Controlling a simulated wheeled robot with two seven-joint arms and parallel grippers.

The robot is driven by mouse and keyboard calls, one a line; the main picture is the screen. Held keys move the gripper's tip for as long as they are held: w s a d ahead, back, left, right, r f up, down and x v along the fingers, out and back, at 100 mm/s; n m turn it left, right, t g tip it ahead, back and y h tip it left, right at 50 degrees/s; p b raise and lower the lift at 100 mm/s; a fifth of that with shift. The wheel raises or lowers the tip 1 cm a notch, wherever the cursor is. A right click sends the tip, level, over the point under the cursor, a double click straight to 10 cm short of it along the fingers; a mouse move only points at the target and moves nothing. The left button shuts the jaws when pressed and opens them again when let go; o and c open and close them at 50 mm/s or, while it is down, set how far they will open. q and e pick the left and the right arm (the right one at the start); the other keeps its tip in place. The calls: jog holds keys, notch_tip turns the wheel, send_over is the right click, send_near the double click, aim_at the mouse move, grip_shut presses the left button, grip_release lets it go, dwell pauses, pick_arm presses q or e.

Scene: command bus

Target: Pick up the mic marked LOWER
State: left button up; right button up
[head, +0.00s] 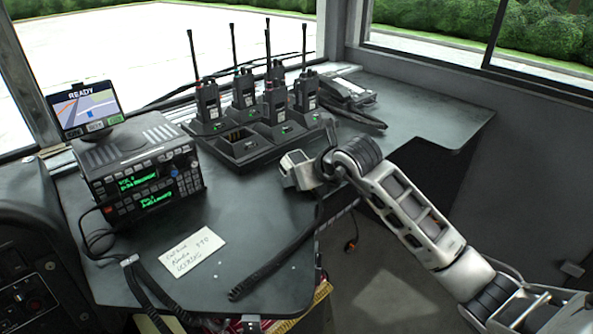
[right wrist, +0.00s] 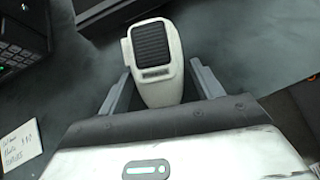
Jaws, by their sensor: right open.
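A pale grey hand mic (right wrist: 171,76) with a dark ribbed grille is in the right wrist view, between my right gripper's two grey fingers. A small label below its grille is too blurred to read. In the head view the mic (head: 298,172) appears at the tip of my right arm, over the middle of the desk. My right gripper (right wrist: 163,88) is open, with a finger on each side of the mic's narrow end and gaps visible. In the head view the gripper is hard to separate from the mic. My left gripper is not in view.
A black radio unit (head: 141,173) with green displays and a small screen (head: 86,108) stands on the left. A charger rack (head: 243,150) with several handheld radios is behind. A handwritten note (head: 201,251) lies in front.

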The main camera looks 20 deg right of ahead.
jog(key=c, duration=0.6)
jog(key=shift+r+p, duration=2.85)
jog(key=shift+r, duration=1.2)
